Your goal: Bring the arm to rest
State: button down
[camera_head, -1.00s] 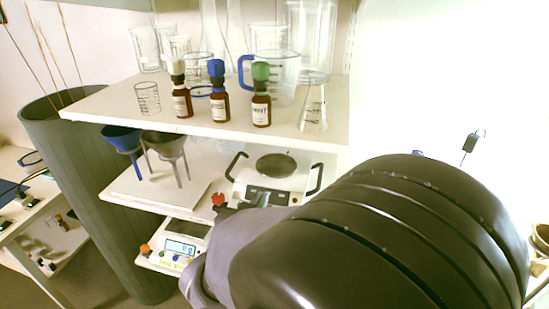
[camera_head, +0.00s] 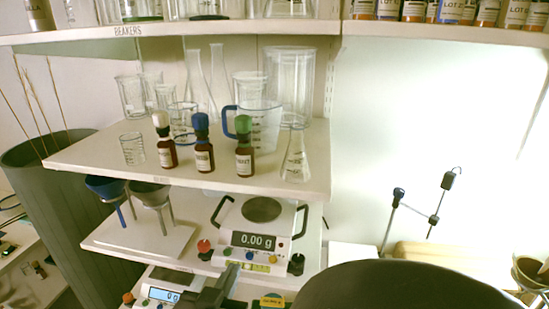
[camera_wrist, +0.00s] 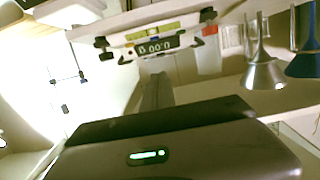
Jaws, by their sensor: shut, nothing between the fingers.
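My gripper shows in the wrist view as a dark body with a lit green strip, and its narrow grey fingers (camera_wrist: 157,88) are together with nothing between them. They point toward the shelf with the balance (camera_wrist: 153,45), which appears upside down there. In the head view a slim grey part of my gripper (camera_head: 226,279) shows in front of the lower shelves, below the balance reading 0.00 g (camera_head: 256,238). My dark arm fills the bottom right of the head view and hides what lies behind it.
Three brown bottles with white (camera_head: 164,142), blue (camera_head: 203,148) and green (camera_head: 244,148) caps stand on the middle shelf, with glassware behind. Two funnels (camera_head: 110,188) (camera_head: 152,196) stand left of the balance. A smaller scale (camera_head: 163,289) sits lower. A metal stand (camera_head: 410,214) is at the right.

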jog(key=shift+w, duration=0.1)
jog(key=w+d+r+m+g+y, duration=0.2)
jog(key=d+r+g+y, duration=0.2)
jog(key=d+r+y, duration=0.25)
jog(key=s+d+f+g+h, duration=0.1)
jog(key=s+d+f+g, duration=0.1)
jog(key=s+d, duration=0.5)
jog(key=s+d+f+g+h+b, duration=0.1)
jog(key=s+d+f+g, duration=0.2)
jog(key=s+d, duration=0.4)
jog(key=shift+s+m, duration=0.4)
jog(key=shift+s, duration=0.7)
dwell(1.4)
